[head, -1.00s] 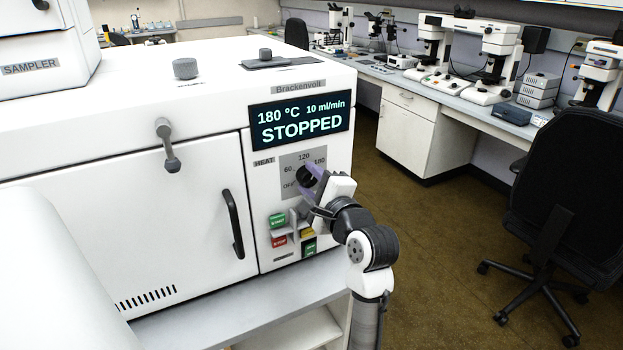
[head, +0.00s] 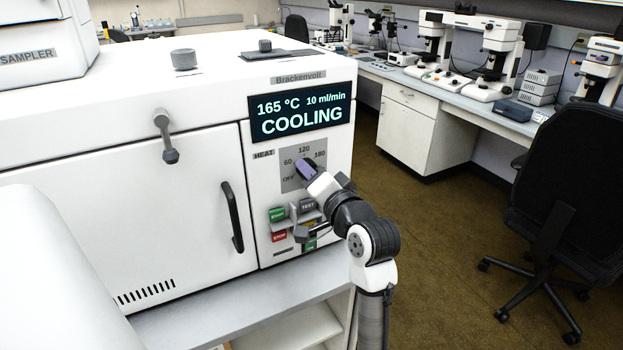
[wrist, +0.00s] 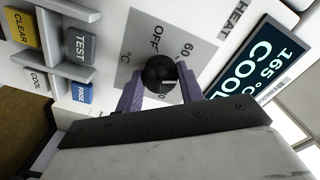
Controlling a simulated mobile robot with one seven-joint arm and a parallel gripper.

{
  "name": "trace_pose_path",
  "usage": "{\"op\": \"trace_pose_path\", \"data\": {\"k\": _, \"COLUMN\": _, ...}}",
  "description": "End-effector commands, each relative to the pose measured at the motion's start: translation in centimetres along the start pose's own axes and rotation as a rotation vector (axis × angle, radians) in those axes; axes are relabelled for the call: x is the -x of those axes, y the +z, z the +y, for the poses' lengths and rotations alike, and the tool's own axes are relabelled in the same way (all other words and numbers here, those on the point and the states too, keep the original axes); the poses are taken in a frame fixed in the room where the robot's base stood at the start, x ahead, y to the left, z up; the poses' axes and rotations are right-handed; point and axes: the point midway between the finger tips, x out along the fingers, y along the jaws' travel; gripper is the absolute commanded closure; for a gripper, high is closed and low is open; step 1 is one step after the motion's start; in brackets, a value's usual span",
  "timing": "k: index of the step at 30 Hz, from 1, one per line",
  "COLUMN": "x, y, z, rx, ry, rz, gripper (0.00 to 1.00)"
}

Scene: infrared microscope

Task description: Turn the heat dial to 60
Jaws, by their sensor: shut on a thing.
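The black heat dial (wrist: 159,70) sits on a grey scale plate (head: 291,178) on the front of the white machine. The plate reads OFF, 60, 120 and 180. My gripper (wrist: 160,80) is shut on the dial, with one purple finger on each side. In the head view, my gripper (head: 306,170) covers the dial. A small white mark shows on the dial in the wrist view, but I cannot tell exactly which number it points to. The display (head: 300,113) reads 165 °C, 10 ml/min and COOLING.
Below the dial are the green start button (head: 277,214), red stop button (head: 279,236) and TEST button (head: 307,205), with dividers between them. A black door handle (head: 232,217) is to the left. Floor is open to the right, before a black chair (head: 560,190).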

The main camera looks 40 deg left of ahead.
Motion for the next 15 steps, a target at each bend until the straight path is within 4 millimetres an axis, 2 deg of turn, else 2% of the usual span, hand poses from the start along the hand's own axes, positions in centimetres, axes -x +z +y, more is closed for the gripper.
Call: {"op": "trace_pose_path", "data": {"k": 15, "x": 0.01, "y": 0.13, "z": 0.36, "rx": 0.446, "ry": 0.002, "rz": -0.002, "gripper": 0.85}}
